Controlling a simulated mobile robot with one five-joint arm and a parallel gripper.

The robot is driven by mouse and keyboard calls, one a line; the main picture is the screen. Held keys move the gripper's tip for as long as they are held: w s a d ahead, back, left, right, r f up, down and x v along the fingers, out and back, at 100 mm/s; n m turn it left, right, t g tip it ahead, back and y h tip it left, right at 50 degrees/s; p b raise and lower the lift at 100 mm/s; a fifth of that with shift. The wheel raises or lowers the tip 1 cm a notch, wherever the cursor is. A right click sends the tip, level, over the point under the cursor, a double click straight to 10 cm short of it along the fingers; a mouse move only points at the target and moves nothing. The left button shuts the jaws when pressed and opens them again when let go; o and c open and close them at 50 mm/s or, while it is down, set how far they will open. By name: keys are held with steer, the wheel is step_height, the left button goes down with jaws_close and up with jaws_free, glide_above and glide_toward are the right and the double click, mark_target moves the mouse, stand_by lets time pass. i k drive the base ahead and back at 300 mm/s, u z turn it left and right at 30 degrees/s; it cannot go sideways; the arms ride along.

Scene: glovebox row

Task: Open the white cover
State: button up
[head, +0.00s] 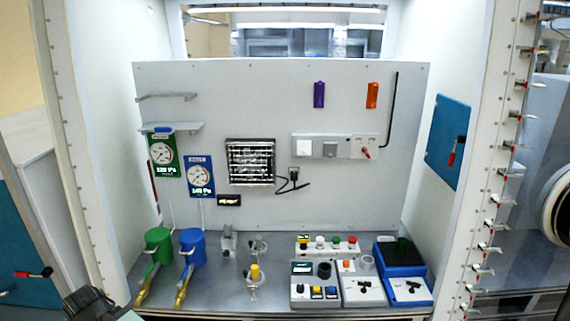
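A small white cover (304,146) sits at the left end of a pale wall-mounted socket strip (318,137) on the back panel of the glovebox. It looks flat against the strip and seems closed, though it is small in the picture. A grey cover (330,149) is just right of it. A black part of my arm, perhaps my gripper (90,303), shows at the lower left edge, cut off by the frame. It is well below and left of the white cover, and its fingers cannot be made out.
A socket with a red plug (366,152) is at the strip's right end. A vent grille (250,163) and black plug (294,176) are to its left. The wall below the strip is mostly clear.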

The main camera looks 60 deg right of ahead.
mark_target(304, 147)
steer(key=u, duration=0.9)
steer(key=k, duration=1.85)
steer(key=z, duration=0.5)
steer(key=i, duration=1)
steer(key=u, duration=0.05)
